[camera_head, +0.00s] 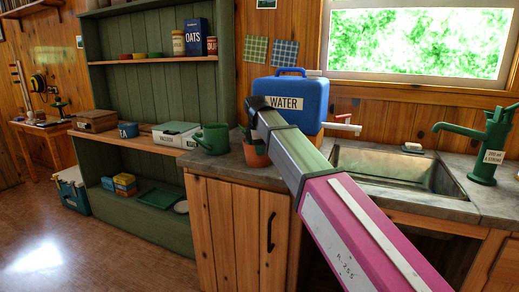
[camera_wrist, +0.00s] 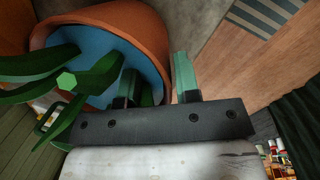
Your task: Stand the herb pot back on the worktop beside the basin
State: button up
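The herb pot is an orange-brown terracotta pot (camera_head: 257,154) with green leaves, seen beside the blue water container and partly hidden by my arm. It appears upright at the worktop (camera_head: 230,170). In the wrist view the pot (camera_wrist: 160,25) fills the upper left, with a blue inside and thick green leaves. My gripper (camera_wrist: 158,85) straddles its rim, one finger inside and one outside. A gap shows between the inner finger and the rim, so the fingers look open. The basin (camera_head: 395,168) is set in the worktop at right. Contact under the pot is hidden.
A green watering can (camera_head: 213,138) stands just left of the pot. The blue water container (camera_head: 300,100) stands behind it. A green hand pump (camera_head: 490,145) stands right of the basin, and a soap bar (camera_head: 412,147) lies behind it.

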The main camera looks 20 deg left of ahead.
jog(key=shift+r, duration=0.1)
notch_tip(320, 180, up, 12)
jog(key=s, duration=0.2)
jog(key=shift+a, duration=0.2)
dwell(0.5)
